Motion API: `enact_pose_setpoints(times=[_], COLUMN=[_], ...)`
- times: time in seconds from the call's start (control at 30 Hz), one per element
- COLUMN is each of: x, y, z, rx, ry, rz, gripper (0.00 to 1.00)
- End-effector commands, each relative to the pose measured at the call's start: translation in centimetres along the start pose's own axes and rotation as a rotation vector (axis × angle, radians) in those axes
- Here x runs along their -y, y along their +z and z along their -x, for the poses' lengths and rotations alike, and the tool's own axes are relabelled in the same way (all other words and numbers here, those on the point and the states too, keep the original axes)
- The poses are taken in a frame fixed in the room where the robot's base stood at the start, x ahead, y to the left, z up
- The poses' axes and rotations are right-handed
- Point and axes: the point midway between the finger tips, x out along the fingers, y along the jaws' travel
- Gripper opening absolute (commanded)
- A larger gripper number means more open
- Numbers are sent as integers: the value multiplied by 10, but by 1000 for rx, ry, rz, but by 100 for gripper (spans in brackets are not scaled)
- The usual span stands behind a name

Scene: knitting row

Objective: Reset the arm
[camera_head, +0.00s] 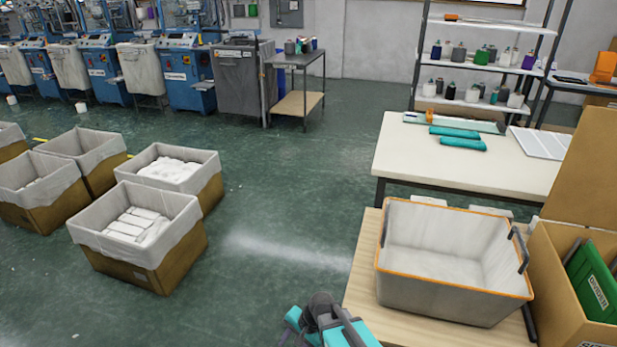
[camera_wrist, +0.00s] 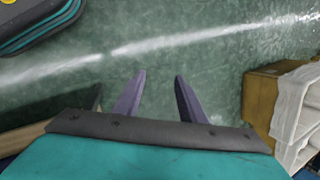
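My arm shows at the bottom middle of the head view, teal and dark grey, beside the left edge of a wooden table. My gripper (camera_wrist: 158,95) shows in the wrist view with two purple-grey fingers spread apart. Nothing is between the fingers, only green floor below. The gripper is open and empty. In the head view I cannot make out the fingertips.
A grey bin with an orange rim (camera_head: 455,208) stands empty on the wooden table (camera_head: 362,285). A cardboard box (camera_head: 557,300) is at its right. Lined boxes (camera_head: 150,270) with white goods stand on the left. A white table (camera_head: 405,160) is behind. The middle floor is clear.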

Motion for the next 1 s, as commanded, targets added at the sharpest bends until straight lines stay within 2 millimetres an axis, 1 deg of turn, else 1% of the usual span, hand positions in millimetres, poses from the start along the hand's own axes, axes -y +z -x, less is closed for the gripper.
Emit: enact_pose_setpoints(times=[0.03, 0.17, 0.2, 0.27, 0.3, 0.37, 0.5, 0.7, 0.8, 0.9, 1.0], x=[-20, -70, -86, -108, -124, -146, -199, -275, -304, -324, -333], y=[2, 2, 3, 4, 5, 8, 16, 34, 43, 46, 49], z=[-4, -12, -13, -15, -16, -17, -18, -11, -6, -1, 0], rx=[8, 28, 37, 52, 65, 84, 142, 252, 303, 337, 354], ry=[35, 123, 151, 190, 217, 254, 340, 449, 484, 501, 510], rz=[27, 110, 135, 171, 196, 233, 319, 435, 476, 494, 506], gripper=[37, 37, 37, 37, 37, 37, 37, 37, 37, 37, 37])
